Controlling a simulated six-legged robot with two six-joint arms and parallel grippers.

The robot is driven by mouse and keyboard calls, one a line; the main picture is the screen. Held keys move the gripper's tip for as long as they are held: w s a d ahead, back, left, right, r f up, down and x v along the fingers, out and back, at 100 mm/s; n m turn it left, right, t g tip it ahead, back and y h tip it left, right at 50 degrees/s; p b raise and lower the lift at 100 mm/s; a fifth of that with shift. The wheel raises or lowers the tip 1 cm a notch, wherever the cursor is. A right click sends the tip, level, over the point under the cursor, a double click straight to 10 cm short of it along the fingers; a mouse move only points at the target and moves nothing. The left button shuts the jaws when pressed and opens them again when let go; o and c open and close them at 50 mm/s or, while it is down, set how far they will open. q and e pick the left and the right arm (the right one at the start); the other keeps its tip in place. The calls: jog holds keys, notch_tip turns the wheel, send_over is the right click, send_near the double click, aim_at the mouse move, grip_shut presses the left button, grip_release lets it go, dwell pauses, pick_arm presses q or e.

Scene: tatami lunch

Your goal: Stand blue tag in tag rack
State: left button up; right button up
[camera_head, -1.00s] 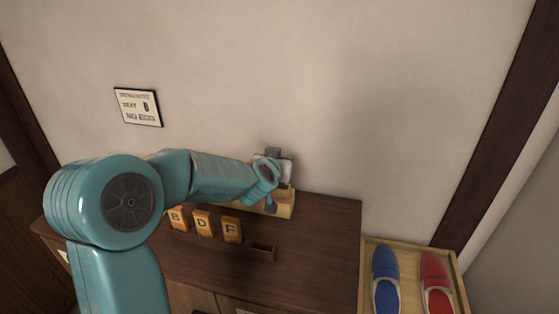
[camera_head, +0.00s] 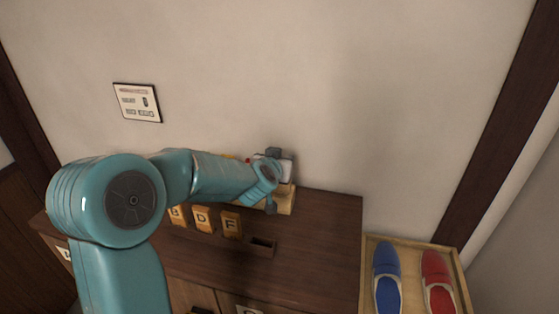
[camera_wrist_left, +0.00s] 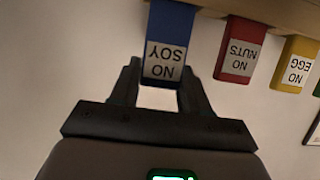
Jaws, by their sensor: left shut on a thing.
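My left gripper (camera_wrist_left: 160,68) is shut on the blue tag (camera_wrist_left: 168,28), which reads NO SOY. The wrist picture is upside down, so the tag hangs from the top edge there. The wooden tag rack (camera_wrist_left: 262,10) runs along the top of that view, beside the blue tag. I cannot tell whether the blue tag's foot is in the rack. In the head view my left gripper (camera_head: 274,168) is over the rack's right end (camera_head: 287,201), against the wall. My forearm hides most of the rack and the blue tag there. My right gripper is not in view.
A red tag (camera_wrist_left: 240,50), a yellow tag (camera_wrist_left: 295,60) and a green tag stand along the rack. Lettered wooden blocks (camera_head: 203,220) and a small dark slotted holder (camera_head: 262,247) sit on the cabinet top (camera_head: 325,235). A shoe tray (camera_head: 460,290) is at the right.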

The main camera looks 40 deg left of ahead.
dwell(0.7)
pick_arm(q)
jog(key=shift+f, duration=0.45)
jog(key=shift+f, duration=0.1)
dwell(0.3)
jog(key=o, duration=1.6)
jog(key=shift+c, duration=0.2)
